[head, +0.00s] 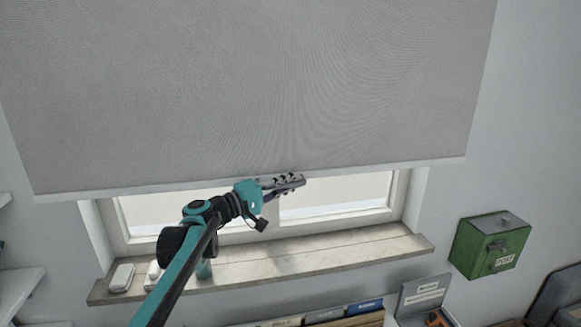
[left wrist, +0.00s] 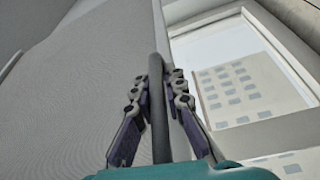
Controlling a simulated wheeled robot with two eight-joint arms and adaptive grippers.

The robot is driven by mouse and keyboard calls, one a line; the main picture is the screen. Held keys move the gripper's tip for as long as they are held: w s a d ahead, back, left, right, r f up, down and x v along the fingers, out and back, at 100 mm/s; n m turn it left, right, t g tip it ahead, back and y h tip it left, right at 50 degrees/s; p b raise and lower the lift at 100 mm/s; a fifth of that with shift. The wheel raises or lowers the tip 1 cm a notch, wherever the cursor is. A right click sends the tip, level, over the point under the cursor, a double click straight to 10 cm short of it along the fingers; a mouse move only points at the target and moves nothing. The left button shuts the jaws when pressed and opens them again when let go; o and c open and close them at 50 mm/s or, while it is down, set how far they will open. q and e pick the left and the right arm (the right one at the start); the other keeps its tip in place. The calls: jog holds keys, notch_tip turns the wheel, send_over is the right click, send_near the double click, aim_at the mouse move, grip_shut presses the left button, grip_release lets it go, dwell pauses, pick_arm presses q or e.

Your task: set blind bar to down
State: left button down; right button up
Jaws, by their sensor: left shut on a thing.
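The grey roller blind (head: 250,90) covers most of the window in the head view. Its pale blind bar (head: 380,167) runs along its lower edge, above the window sill. My left gripper (head: 288,183) is at the middle of this edge. In the left wrist view, the blind bar (left wrist: 156,80) runs between the two fingers of my left gripper (left wrist: 158,85), which is shut on it. The blind fabric (left wrist: 85,80) fills the left of that view. My right gripper is not in view.
The window sill (head: 340,254) lies below the bar, with small white items (head: 122,277) at its left end. A green post box (head: 490,245) hangs on the wall to the right. Folders or books (head: 325,315) stand below the sill.

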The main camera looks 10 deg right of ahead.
pick_arm(q)
notch_tip(320, 180, down, 7)
jog(key=b, duration=0.2)
jog(key=shift+b, duration=0.3)
jog(key=c, duration=1.8)
grip_release()
jog(key=shift+o, duration=1.2)
jog(key=shift+d, duration=0.15)
jog(key=v, duration=1.2)
